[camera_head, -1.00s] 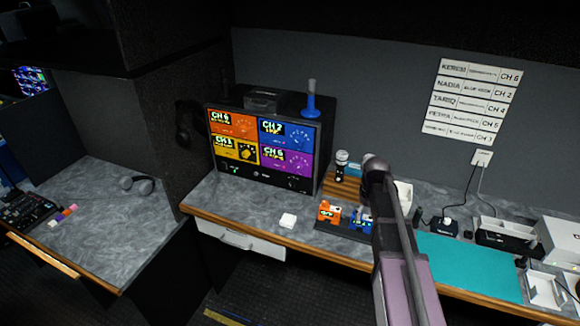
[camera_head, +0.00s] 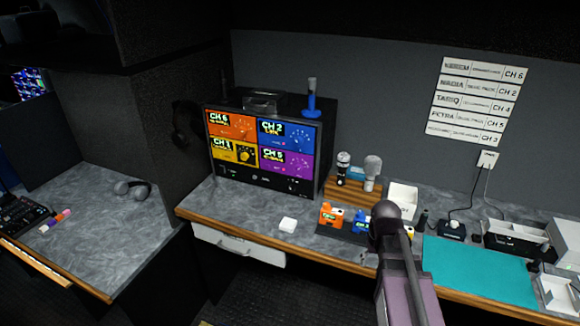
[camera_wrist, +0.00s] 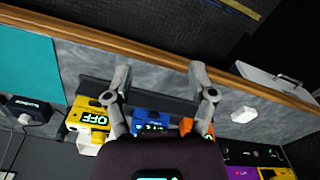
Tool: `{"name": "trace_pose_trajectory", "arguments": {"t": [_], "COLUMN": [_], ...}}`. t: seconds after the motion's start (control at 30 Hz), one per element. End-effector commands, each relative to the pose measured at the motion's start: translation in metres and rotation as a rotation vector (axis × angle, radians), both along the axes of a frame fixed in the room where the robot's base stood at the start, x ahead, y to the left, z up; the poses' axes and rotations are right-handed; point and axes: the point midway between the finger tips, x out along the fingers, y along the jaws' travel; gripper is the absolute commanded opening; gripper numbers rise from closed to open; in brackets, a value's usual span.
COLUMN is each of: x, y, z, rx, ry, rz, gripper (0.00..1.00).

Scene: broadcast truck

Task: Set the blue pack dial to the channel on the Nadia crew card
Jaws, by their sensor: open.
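The blue pack (camera_head: 361,223) stands on a dark strip on the desk, beside the orange pack (camera_head: 331,216). In the wrist view the blue pack (camera_wrist: 152,122) lies beyond my open gripper (camera_wrist: 158,76), between its two fingers, which look empty. Its dial cannot be made out. In the head view my arm covers most of the gripper. The crew cards hang on the wall; the Nadia card (camera_head: 478,86) reads CH 2. The blue panel (camera_head: 286,134) on the monitor appears to read CH 2.
A yellow pack (camera_wrist: 90,118) showing OFF stands close to the blue pack in the wrist view. A small white block (camera_head: 288,224) sits left of the packs. A teal mat (camera_head: 478,270) lies to the right. A wooden stand (camera_head: 353,192) with microphones is behind.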

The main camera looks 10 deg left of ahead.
Motion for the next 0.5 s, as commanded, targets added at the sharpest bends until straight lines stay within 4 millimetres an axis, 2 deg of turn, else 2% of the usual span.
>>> {"name": "trace_pose_trajectory", "arguments": {"t": [0.03, 0.4, 0.47, 0.5], "x": [-0.01, -0.053, -0.059, -0.052], "y": [0.0, -0.001, -0.001, -0.001], "z": [-0.008, -0.034, -0.038, -0.035], "rx": [0.0, 0.0, 0.0, -0.015], "ry": [0.0, 0.0, 0.0, -0.01], "rz": [-0.014, -0.128, -0.145, -0.153], "gripper": [0.72, 0.72, 0.72, 0.72]}}
